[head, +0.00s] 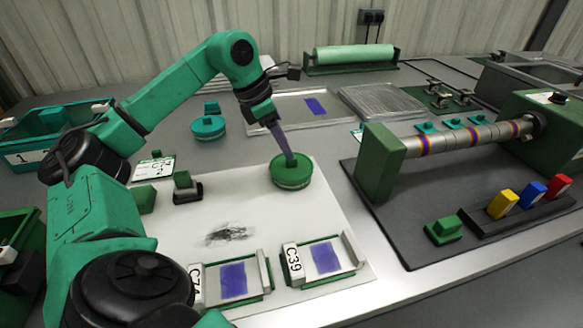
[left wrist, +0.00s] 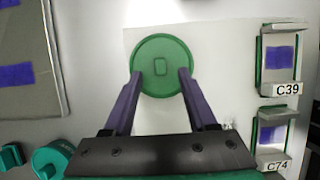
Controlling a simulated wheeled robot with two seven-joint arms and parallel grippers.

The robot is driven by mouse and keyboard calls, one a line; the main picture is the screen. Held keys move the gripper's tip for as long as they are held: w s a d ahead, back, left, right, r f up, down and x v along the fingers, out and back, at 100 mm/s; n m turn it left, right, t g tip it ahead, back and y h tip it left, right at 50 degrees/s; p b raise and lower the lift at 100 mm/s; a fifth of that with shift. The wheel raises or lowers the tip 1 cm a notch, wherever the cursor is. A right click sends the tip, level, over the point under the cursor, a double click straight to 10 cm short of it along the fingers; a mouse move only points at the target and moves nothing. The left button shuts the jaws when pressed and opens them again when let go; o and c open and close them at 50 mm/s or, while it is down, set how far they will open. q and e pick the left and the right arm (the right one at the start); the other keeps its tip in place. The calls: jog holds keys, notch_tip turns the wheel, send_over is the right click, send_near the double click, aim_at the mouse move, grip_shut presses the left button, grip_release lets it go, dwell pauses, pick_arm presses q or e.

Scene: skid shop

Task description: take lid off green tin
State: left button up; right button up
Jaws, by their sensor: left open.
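The green tin (head: 291,175) stands upright on the white mat, with its round green lid on. In the left wrist view the lid (left wrist: 162,52) is seen from above, with a small knob (left wrist: 161,67) at its middle. My left gripper (head: 291,160) points down at the lid. In the left wrist view its two purple fingers (left wrist: 161,74) are spread, one on each side of the knob, with a gap to it. I cannot tell whether the fingertips touch the lid. The finger partly hides the knob in the head view. My right gripper is not in view.
A teal lidded tin (head: 208,128) stands behind the white mat (head: 262,222). Two labelled holders with purple pieces, C74 (head: 233,281) and C39 (head: 325,259), lie at the mat's front. A roller machine (head: 380,162) stands to the right.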

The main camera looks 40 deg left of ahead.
aim_at(292, 163)
pick_arm(q)
jog(key=x, duration=0.4)
jog(key=shift+s, duration=0.1)
jog(key=shift+c, duration=0.3)
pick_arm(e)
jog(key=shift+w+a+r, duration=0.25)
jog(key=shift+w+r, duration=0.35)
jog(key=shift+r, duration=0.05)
pick_arm(q)
grip_shut()
jog(key=shift+r, duration=0.15)
